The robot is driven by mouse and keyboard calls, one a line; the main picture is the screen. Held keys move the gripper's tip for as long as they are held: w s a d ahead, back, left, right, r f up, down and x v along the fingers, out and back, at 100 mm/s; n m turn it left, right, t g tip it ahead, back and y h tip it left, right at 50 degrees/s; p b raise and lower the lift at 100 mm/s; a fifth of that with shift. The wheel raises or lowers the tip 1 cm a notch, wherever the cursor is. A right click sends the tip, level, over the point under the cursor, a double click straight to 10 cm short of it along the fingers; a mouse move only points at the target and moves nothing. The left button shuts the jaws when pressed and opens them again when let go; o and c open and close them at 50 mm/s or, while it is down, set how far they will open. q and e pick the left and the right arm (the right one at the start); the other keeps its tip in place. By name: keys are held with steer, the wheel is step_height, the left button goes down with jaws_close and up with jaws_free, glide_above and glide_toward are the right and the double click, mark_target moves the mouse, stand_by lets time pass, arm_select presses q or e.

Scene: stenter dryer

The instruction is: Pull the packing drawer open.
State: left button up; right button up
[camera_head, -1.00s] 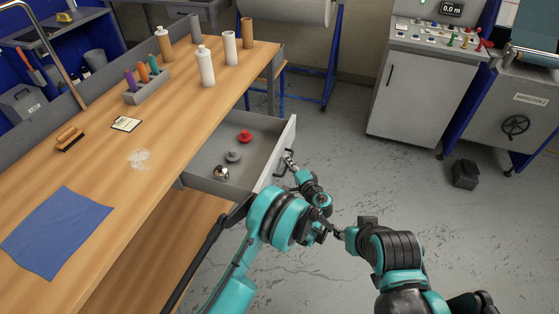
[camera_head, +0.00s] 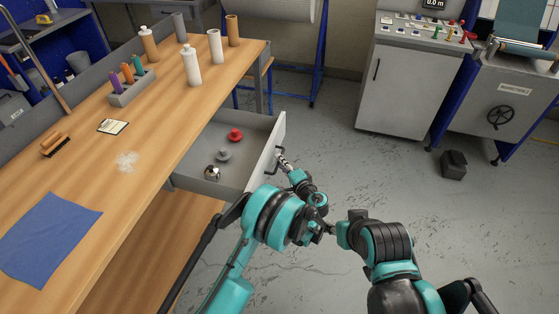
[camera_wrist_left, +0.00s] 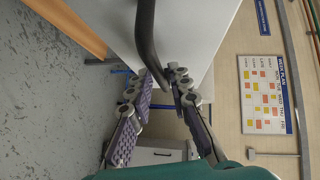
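The packing drawer (camera_head: 209,186) stands pulled out from under the wooden-topped table, its grey tray visible. Inside lie a red knob-like piece (camera_head: 235,135), a grey one (camera_head: 223,155) and a shiny metal one (camera_head: 212,173). A dark bar handle (camera_head: 273,160) is on its front panel; the handle also shows in the left wrist view (camera_wrist_left: 147,35). My left gripper (camera_head: 282,157) is at the handle. In the left wrist view its fingertips (camera_wrist_left: 166,82) close around the handle's bar. My right arm is at lower right; its fingers (camera_head: 329,229) are too small to judge.
The table (camera_head: 150,170) carries bottles, tubes, a marker holder (camera_head: 132,88), a brush and a blue cloth (camera_head: 48,238). A grey control cabinet (camera_head: 405,90) stands at the back right.

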arm_select(q)
steer(key=v, duration=0.6)
stand_by(0.4)
